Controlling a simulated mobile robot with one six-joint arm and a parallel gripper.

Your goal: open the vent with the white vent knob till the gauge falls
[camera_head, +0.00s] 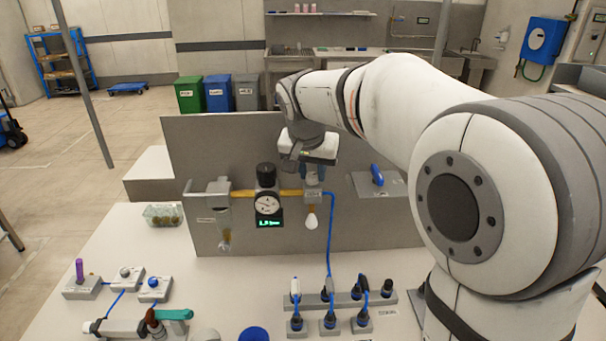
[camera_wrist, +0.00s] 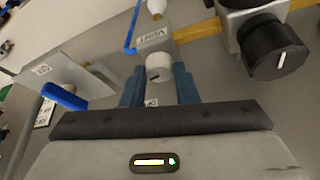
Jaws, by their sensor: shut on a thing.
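The white vent knob (camera_wrist: 158,67) sits on the grey block marked VENT (camera_wrist: 152,38), between the blue fingers of my gripper (camera_wrist: 160,80) in the wrist view. The fingers are shut on its sides. In the head view my gripper (camera_head: 313,178) points down onto the vent block (camera_head: 315,194) from above, and the knob is hidden there. The round gauge (camera_head: 267,204) is on the panel to the left of the vent. Its needle is too small to read; the green display (camera_head: 269,223) below it shows a figure starting with 1, in bar.
A black knob (camera_head: 266,171) stands above the gauge and also shows in the wrist view (camera_wrist: 275,50). A blue-handled lever (camera_head: 377,175) is right of the vent. A white bulb (camera_head: 311,221) hangs under the block, beside a blue hose (camera_head: 331,240). Plugs and sockets (camera_head: 344,297) line the front.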

